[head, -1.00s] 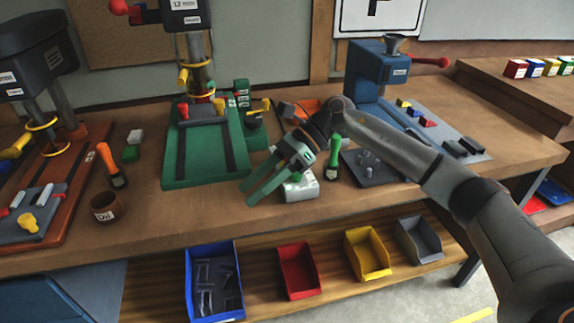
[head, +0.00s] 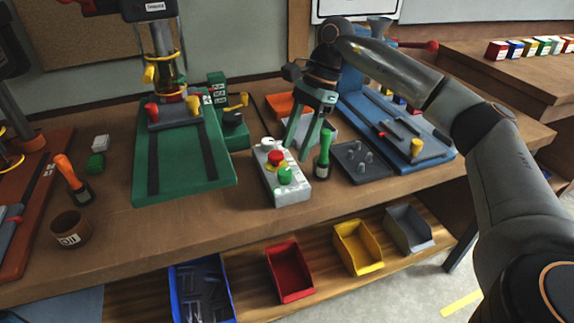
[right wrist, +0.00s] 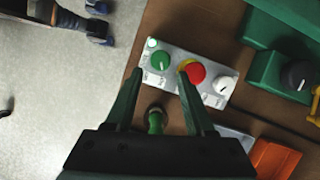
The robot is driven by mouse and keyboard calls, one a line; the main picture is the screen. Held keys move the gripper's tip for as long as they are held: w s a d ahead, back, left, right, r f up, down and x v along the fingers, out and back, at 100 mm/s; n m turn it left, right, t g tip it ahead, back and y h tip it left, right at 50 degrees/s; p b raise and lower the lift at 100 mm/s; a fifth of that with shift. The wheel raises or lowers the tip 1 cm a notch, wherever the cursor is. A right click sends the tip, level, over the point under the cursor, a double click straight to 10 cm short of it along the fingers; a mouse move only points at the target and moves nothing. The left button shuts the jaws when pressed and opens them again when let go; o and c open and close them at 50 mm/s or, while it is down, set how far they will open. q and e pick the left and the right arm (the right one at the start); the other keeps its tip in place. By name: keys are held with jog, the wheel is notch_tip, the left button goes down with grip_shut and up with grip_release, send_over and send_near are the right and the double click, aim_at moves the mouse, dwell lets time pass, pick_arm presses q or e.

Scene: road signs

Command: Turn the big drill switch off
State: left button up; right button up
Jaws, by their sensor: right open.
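In the right wrist view, the green knob (right wrist: 160,61), red button (right wrist: 195,72) and white knob (right wrist: 222,86) sit in a row; a green lamp (right wrist: 152,43) looks lit. My right gripper (head: 295,147) is open, pointing down, above and beside the box's right side. In the wrist view its fingertips (right wrist: 160,80) frame the green knob. My left gripper is out of view.
A green-handled tool (head: 323,155) stands close right of the box. The green drill press (head: 185,165) is left, a blue machine (head: 395,130) right. An Oil cup (head: 70,228) stands far left. Colored bins (head: 288,272) sit on the shelf below.

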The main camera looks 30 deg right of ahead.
aim_at(286, 171)
jog(key=x, duration=0.5)
jog(key=shift+a+f, duration=0.2)
jog(key=shift+f, duration=0.15)
jog(key=shift+c, duration=0.3)
grip_shut()
